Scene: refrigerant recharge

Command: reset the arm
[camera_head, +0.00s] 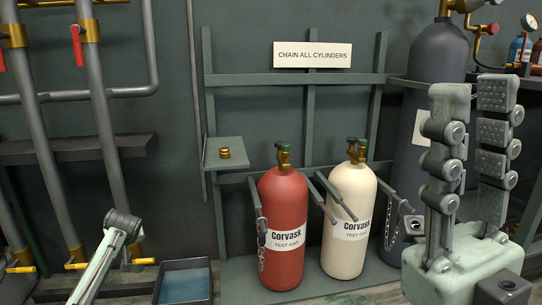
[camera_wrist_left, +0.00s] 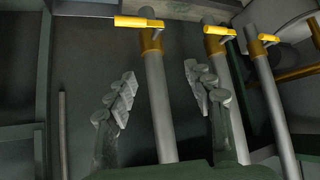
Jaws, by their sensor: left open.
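My right gripper (camera_head: 475,95) is at the right in the head view. Its two fingers point up and stand apart, with nothing between them. It is in front of the tall dark cylinder (camera_head: 433,58) and hides part of it. My left gripper (camera_wrist_left: 159,88) shows in the left wrist view. Its fingers are spread, with a grey pipe (camera_wrist_left: 160,110) visible between them and no object held. In the head view a pale arm part (camera_head: 110,245), ending in a dark round joint, rises at lower left; I cannot tell the left fingers there.
A red cylinder (camera_head: 283,210) and a cream cylinder (camera_head: 347,235) stand in a rack, with chains hanging beside them. A brass fitting (camera_head: 224,153) sits on a small shelf (camera_head: 225,164). A dark tray (camera_head: 183,264) is at the bottom. Pipes (camera_head: 95,100) with red levers run up the left.

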